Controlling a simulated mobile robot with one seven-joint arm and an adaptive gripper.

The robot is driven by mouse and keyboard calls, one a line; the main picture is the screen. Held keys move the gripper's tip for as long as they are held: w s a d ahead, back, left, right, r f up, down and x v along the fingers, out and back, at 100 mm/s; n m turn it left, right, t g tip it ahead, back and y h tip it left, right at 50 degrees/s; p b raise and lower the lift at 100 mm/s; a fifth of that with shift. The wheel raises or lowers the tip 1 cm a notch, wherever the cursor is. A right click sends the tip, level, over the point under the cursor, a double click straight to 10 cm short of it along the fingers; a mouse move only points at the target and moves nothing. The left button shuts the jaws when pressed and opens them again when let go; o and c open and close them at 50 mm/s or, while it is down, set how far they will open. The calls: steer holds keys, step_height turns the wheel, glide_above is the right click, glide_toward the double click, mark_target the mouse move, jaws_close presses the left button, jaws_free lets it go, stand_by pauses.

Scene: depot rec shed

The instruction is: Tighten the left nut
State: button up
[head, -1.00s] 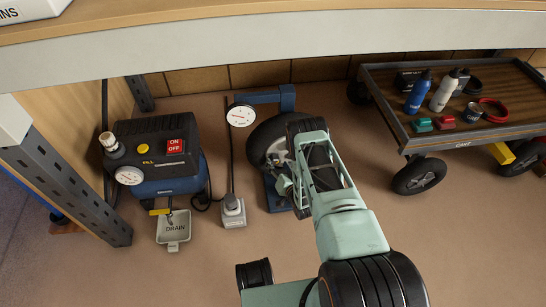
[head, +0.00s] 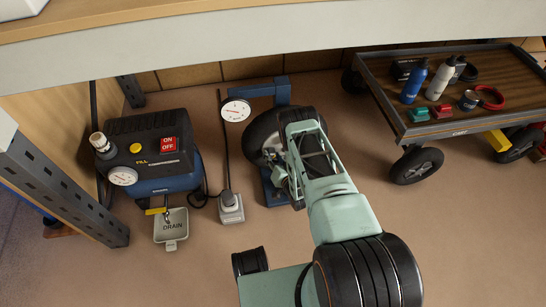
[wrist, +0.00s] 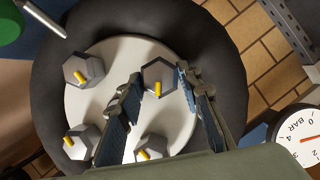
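In the wrist view a dark tyre (wrist: 52,104) surrounds a pale hub (wrist: 115,60). Several grey hex nuts with yellow marks sit on it: an upper-left nut (wrist: 77,77), a lower-left nut (wrist: 75,150), a bottom nut (wrist: 157,160), partly hidden by a finger, and an upper-right nut (wrist: 157,68). My gripper (wrist: 160,75) has one finger on each side of the upper-right nut, fingertips very close to its sides; contact is unclear. In the head view my arm hides the gripper and part of the wheel (head: 257,133), which stands on a blue stand (head: 282,90).
A pressure gauge (head: 236,110) is beside the wheel; it also shows in the wrist view (wrist: 303,137). A compressor (head: 150,170) and drain tray (head: 171,226) stand left. A cart (head: 440,127) with bottles stands right. A shelf edge (head: 270,38) crosses above. Floor in front is partly clear.

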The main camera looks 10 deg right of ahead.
steer(key=c, duration=0.4)
steer(key=m, duration=0.1)
steer(key=m+y, duration=0.1)
steer(key=shift+d+m+y, duration=0.25)
steer(key=shift+m+y, duration=0.05)
steer(key=m+t+y, duration=0.1)
steer(key=m, duration=0.1)
steer(key=m+y, duration=0.1)
steer(key=m, duration=0.1)
steer(key=shift+w+f+m+t, duration=0.1)
steer(key=shift+f+m+t, duration=0.1)
steer(key=shift+m+t, duration=0.2)
stand_by(0.5)
steer(key=o, duration=1.2)
